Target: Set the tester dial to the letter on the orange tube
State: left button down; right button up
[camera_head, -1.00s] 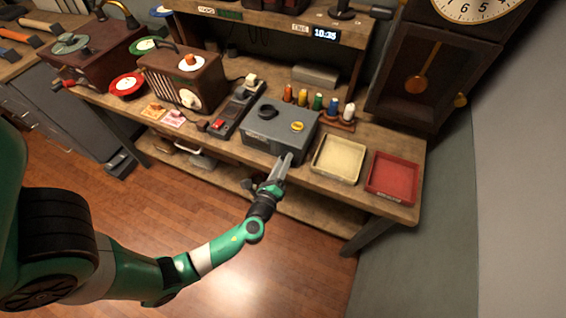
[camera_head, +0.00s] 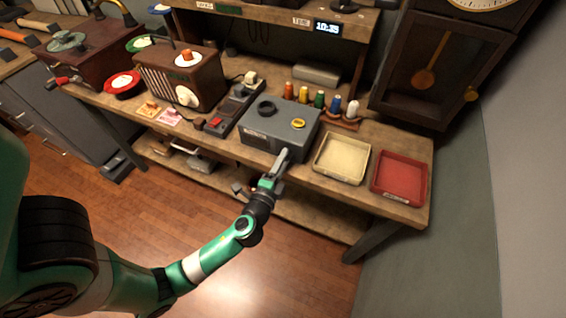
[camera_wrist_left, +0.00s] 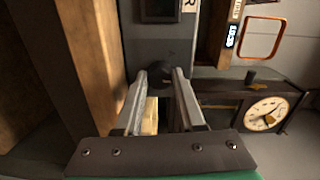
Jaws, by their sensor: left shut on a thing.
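The grey tester box (camera_head: 280,132) stands on the workbench, with a dark ring and a yellow ring on its top. My left gripper (camera_head: 284,156) is at the front face of the box, its arm reaching in from below. In the left wrist view, the fingers are closed on a dark round dial knob (camera_wrist_left: 151,77) on the grey front face. The dial's letters are hidden or too small to read. The orange tube (camera_head: 288,91) stands upright in a wooden rack behind the box; its letter cannot be read. My right gripper is not in view.
Yellow, green, blue and white tubes stand beside the orange one in the rack (camera_head: 342,123). A cream tray (camera_head: 341,160) and a red tray (camera_head: 400,179) lie right of the box. A switch strip (camera_head: 237,108) and brown radio (camera_head: 180,76) stand left.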

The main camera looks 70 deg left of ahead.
pick_arm(q)
jog(key=shift+n, duration=0.6)
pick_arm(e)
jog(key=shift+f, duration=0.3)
pick_arm(q)
jog(key=c, duration=0.5)
grip_release()
